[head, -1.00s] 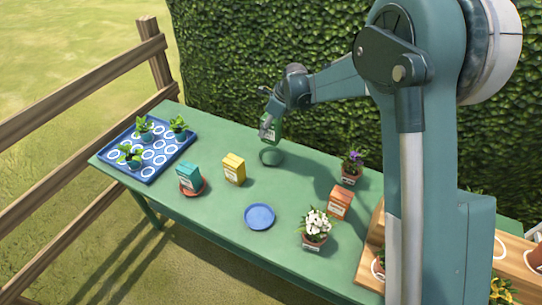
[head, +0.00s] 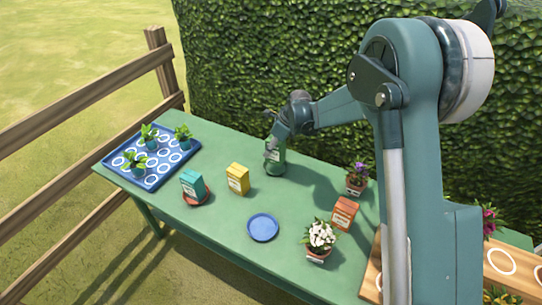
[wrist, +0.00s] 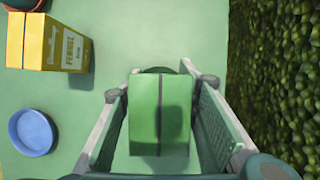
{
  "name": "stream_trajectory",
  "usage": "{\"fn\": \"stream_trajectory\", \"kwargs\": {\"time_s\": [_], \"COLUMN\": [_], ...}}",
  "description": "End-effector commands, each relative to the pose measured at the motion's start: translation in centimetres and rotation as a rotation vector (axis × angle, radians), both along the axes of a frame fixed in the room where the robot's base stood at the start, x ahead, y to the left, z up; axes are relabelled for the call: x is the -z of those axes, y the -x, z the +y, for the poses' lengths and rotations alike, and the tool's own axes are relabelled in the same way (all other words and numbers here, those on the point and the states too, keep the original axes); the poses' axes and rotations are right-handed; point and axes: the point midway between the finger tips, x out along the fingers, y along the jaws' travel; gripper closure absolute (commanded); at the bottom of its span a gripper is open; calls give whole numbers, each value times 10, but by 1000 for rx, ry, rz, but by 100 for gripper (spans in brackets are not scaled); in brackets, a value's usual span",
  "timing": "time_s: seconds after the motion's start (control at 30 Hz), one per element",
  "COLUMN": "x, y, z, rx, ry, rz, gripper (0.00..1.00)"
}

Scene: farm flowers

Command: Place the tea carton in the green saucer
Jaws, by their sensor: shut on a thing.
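The green tea carton (head: 275,161) is upright between the fingers of my gripper (head: 271,149), toward the back of the table. In the wrist view the carton (wrist: 160,120) fills the space between both fingers of my gripper (wrist: 159,88), which is shut on it. The green saucer is mostly hidden below the carton; a dark green curved edge (wrist: 156,70) shows just past the carton in the wrist view. I cannot tell whether the carton's base touches the saucer.
A yellow carton (head: 237,179), a blue saucer (head: 263,227) and a teal carton (head: 192,184) on a red saucer (head: 196,198) stand nearer the front. A blue tray (head: 185,155) with seedlings is at left. An orange carton (head: 344,213) and potted flowers (head: 320,238) are right. A hedge (head: 300,60) rises behind.

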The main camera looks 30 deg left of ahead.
Motion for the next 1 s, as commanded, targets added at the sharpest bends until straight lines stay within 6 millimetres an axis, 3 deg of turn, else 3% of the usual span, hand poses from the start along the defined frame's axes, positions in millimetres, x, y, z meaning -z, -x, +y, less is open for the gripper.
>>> {"fn": "stream_trajectory", "kwargs": {"time_s": [0.23, 0.53, 1.0], "x": [6, 35, 40], "y": [0, 0, 0], "z": [0, 0, 0], "rx": [0, 0, 0], "ry": [0, 0, 0], "rz": [0, 0, 0], "gripper": [79, 79, 79]}}
